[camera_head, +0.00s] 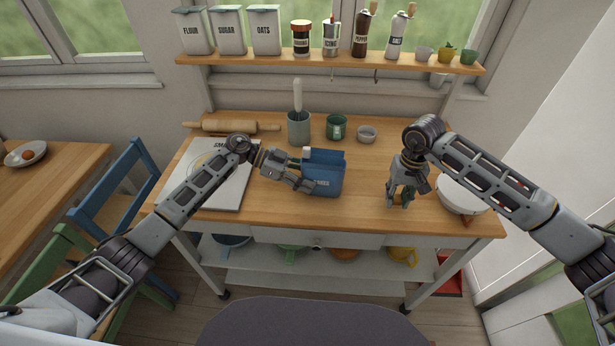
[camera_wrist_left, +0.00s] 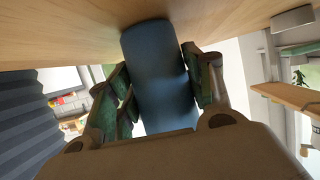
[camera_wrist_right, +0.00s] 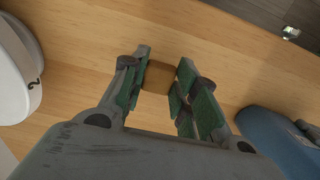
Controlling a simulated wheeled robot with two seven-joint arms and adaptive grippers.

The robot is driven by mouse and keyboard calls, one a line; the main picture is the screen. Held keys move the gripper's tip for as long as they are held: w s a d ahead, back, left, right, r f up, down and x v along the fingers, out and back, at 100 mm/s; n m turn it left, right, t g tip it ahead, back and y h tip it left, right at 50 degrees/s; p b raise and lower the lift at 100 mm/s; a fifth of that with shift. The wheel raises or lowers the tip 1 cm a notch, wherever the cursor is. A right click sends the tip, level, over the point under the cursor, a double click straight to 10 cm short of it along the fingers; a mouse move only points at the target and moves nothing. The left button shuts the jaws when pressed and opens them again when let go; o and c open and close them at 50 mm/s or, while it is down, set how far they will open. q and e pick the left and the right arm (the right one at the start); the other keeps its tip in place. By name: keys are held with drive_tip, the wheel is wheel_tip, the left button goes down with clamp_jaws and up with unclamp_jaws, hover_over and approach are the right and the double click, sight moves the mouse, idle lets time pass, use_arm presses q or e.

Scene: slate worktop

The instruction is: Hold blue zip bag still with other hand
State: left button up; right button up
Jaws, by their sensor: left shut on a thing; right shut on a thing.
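The blue zip bag (camera_head: 328,172) stands upright on the wooden worktop, left of my right gripper. My left gripper (camera_head: 306,178) is shut on its left side. In the left wrist view, the blue bag (camera_wrist_left: 160,75) lies between the two green-padded fingers. My right gripper (camera_head: 400,198) is low over the worktop to the right, apart from the bag. In the right wrist view, it is shut on a small brown block (camera_wrist_right: 158,77). The blue bag also shows at the right edge of that view (camera_wrist_right: 272,138).
A white lidded pot (camera_head: 462,195) stands right of my right gripper. Behind the bag are a utensil crock (camera_head: 299,128), a green mug (camera_head: 336,127) and a small grey bowl (camera_head: 367,134). A book (camera_head: 218,185) and rolling pin (camera_head: 232,127) lie left. Wood between bag and right gripper is clear.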

use_arm(q)
drive_tip(key=shift+f+p, duration=0.15)
drive_tip(key=shift+p, duration=0.2)
idle(1.2)
drive_tip(key=o, duration=0.9)
drive_tip(key=c, duration=1)
idle(0.6)
